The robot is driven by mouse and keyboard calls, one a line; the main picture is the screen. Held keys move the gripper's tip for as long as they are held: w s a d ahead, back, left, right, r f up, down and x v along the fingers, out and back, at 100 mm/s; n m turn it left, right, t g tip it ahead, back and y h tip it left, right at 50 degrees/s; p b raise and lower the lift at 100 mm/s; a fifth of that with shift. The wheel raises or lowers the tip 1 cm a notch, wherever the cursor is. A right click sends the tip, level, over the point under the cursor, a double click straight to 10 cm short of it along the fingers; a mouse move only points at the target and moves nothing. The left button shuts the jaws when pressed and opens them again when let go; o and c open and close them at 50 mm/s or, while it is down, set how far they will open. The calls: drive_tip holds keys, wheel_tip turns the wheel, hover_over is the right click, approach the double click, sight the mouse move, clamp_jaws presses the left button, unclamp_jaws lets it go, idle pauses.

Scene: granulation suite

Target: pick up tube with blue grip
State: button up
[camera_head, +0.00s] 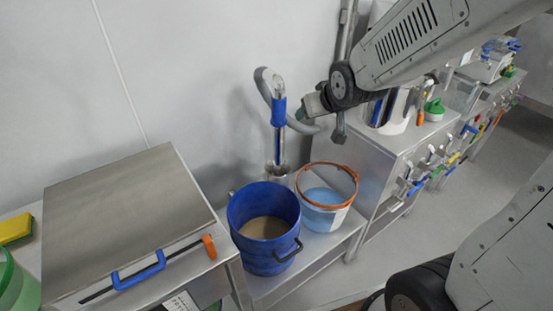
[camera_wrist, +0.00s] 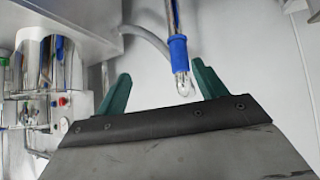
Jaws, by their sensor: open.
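The tube with the blue grip (camera_head: 279,111) stands upright against the wall in the head view, its metal lower end going down into a metal holder behind the blue bucket. A grey hose curves from its top and loops behind it. My gripper (camera_head: 320,117) is to the right of the tube, with its jaws open and empty. In the wrist view, the tube's blue grip (camera_wrist: 178,50) lies beyond the two green fingers (camera_wrist: 161,76), nearer the right one. A shiny metal end shows between the fingers. I cannot tell how far the tube is from them.
A blue bucket (camera_head: 250,261) with tan contents and an orange-rimmed bucket (camera_head: 325,218) stand on the low bench in front of the tube. A steel cabinet (camera_head: 372,165) with a tool-hung front stands right. A steel-topped box (camera_head: 125,205) is at left.

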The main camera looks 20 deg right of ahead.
sight(282, 111)
drive_tip(key=w+f+t+y, duration=0.1)
drive_tip(key=w+f+t, duration=0.1)
drive_tip(key=w+f, duration=0.1)
drive_tip(key=w+a+f+t, duration=0.1)
drive_tip(key=w+f+t, duration=0.1)
drive_tip(key=w, duration=0.3)
drive_tip(key=w+a+f+n+t+y, duration=0.1)
drive_tip(key=w+f+t, duration=0.2)
drive_tip(key=w+f, duration=0.1)
drive_tip(key=shift+a+y, duration=0.1)
drive_tip(key=shift+y, duration=0.2)
drive_tip(key=shift+a+f+t, duration=0.15)
drive_tip(key=shift+f+t, duration=0.2)
drive_tip(key=shift+t, duration=0.25)
drive_tip(key=shift+w, duration=0.1)
drive_tip(key=w, duration=0.3)
drive_tip(key=w+a, duration=0.1)
drive_tip(key=w, duration=0.3)
drive_tip(key=shift+w+a+r, duration=0.2)
clamp_jaws()
